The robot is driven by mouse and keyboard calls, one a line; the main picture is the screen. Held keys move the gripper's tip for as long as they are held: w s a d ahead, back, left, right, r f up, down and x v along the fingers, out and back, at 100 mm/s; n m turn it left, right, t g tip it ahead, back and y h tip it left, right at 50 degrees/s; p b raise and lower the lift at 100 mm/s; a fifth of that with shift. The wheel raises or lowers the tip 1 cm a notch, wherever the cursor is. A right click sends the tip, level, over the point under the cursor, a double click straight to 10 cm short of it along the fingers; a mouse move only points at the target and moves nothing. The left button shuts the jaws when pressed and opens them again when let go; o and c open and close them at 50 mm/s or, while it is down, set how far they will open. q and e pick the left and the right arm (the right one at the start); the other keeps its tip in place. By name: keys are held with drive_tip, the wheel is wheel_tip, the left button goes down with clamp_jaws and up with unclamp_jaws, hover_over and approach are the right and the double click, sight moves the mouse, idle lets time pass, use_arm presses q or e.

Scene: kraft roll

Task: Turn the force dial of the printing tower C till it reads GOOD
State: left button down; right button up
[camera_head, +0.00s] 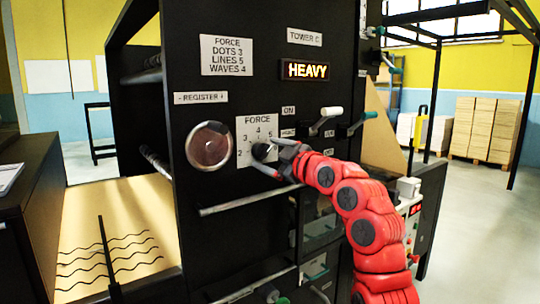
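Tower C is a black machine panel (180,60) with a "TOWER C" label (304,37). Its lit display (306,70) reads HEAVY. The force dial's white plate (243,122) is marked FORCE, with 2, 3, 4 and 5 showing. Its dark knob (261,150) sits in the plate's lower middle. My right gripper (268,157) reaches in from the right, its fingers at the knob, one above and one below. Whether they grip it or stand around it is unclear. The gripper hides the plate's right part and the pointer is hard to read. My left gripper is not in view.
A sign (226,56) reads FORCE DOTS 3, LINES 5, WAVES 4. A round REGISTER knob (209,145) is left of the dial. Levers with white (331,112) and teal (370,115) ends stick out at upper right. A bar (248,200) runs below. Wavy-lined paper (110,245) lies left.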

drive_tip(key=shift+s, duration=0.1)
drive_tip(key=b+v, duration=0.1)
drive_tip(key=v, duration=1.6)
drive_tip(key=shift+b, duration=0.35)
drive_tip(key=shift+s+d, duration=0.1)
